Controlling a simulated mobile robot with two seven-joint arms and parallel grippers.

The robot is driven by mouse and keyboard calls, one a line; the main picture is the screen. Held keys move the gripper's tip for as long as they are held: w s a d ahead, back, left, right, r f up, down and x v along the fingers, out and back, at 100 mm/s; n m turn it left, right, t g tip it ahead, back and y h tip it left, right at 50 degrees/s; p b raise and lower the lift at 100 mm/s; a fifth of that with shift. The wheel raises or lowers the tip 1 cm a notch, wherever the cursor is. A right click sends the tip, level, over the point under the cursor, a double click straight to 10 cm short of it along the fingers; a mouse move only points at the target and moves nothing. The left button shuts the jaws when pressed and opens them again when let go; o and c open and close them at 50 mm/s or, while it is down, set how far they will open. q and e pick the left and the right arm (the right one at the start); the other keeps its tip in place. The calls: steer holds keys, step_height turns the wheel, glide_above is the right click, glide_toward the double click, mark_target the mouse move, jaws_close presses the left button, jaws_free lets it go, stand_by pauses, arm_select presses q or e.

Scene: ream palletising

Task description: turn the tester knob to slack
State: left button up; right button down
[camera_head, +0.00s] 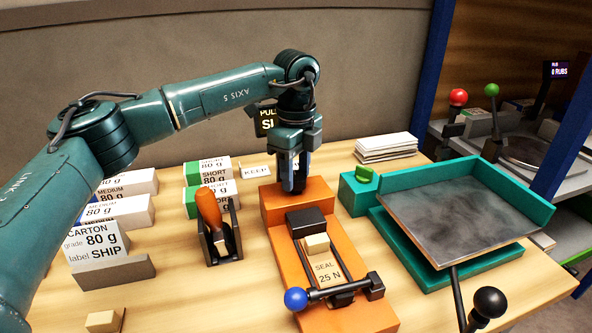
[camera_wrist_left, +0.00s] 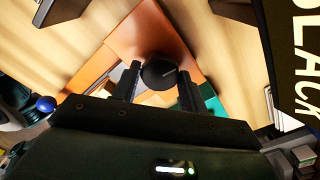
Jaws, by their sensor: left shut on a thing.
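The tester (camera_head: 290,250) is an orange block with a dark clamp, a small wooden block and a label reading SEAL 25 N. My left gripper (camera_head: 293,186) points down onto its raised back end. In the left wrist view a dark round knob (camera_wrist_left: 159,72) lies between the fingers of this gripper (camera_wrist_left: 158,88), which is shut on it. In the head view the gripper hides the knob. The tester's dark display (camera_head: 266,122) is partly hidden behind my wrist; in the left wrist view the display (camera_wrist_left: 296,60) shows large letters that seem to read SLACK, cut off. My right gripper is not in view.
A blue-ended lever (camera_head: 296,299) crosses the tester's front. An orange-handled tool (camera_head: 209,208) stands in a holder to the left, near paper reams (camera_head: 120,212). A teal tray stand (camera_head: 400,245) is close on the right. A paper stack (camera_head: 386,147) lies behind it.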

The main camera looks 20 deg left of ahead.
mark_target(296, 176)
arm_select(q)
steer(key=shift+w+a+r+n, duration=0.1)
steer(key=shift+r+n, duration=0.05)
steer(key=shift+n, duration=0.45)
steer(key=o, duration=1)
step_height(296, 176, up, 13)
stand_by(0.4)
